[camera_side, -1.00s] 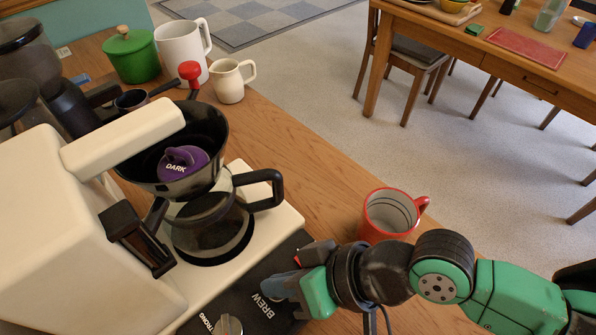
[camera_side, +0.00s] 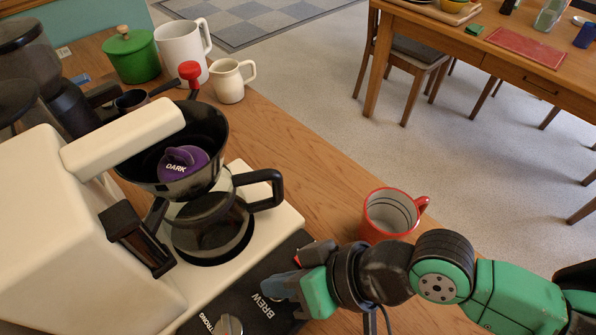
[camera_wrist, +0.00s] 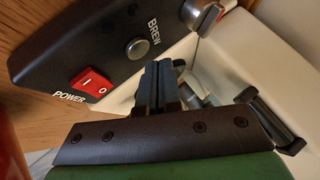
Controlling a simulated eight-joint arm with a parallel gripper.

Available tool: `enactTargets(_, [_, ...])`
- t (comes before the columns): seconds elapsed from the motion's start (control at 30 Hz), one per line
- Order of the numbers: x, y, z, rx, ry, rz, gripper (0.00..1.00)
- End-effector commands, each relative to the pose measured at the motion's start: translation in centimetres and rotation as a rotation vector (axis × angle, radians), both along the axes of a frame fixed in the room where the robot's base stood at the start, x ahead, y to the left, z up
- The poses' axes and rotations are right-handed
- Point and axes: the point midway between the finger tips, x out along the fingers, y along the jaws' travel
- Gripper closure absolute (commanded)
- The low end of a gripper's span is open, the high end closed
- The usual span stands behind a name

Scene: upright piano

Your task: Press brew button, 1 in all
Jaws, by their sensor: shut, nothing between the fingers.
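The coffee maker's dark control panel (camera_side: 245,303) is at the lower middle of the side view. In the wrist view, the round silver brew button (camera_wrist: 137,48) sits on it beside the word BREW. My gripper (camera_wrist: 158,70) is shut and empty, its fingertips just beside and below the button in that picture. I cannot tell whether they touch it. In the side view, my gripper (camera_side: 268,288) is low over the panel beside the BREW label, and the button is hidden behind it.
A red power switch (camera_wrist: 91,83) and a silver knob (camera_wrist: 200,13) flank the button. A glass carafe (camera_side: 212,230) stands on the coffee maker (camera_side: 75,225). A red mug (camera_side: 392,214) stands on the counter close behind my wrist. Bare wood lies beyond it.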

Motion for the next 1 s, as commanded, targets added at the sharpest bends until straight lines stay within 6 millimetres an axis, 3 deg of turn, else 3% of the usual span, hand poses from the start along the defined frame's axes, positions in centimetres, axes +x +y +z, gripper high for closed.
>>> enactTargets(1.0, [0.0, 0.0, -1.2, 0.0, 0.0, 0.0, 1.0])
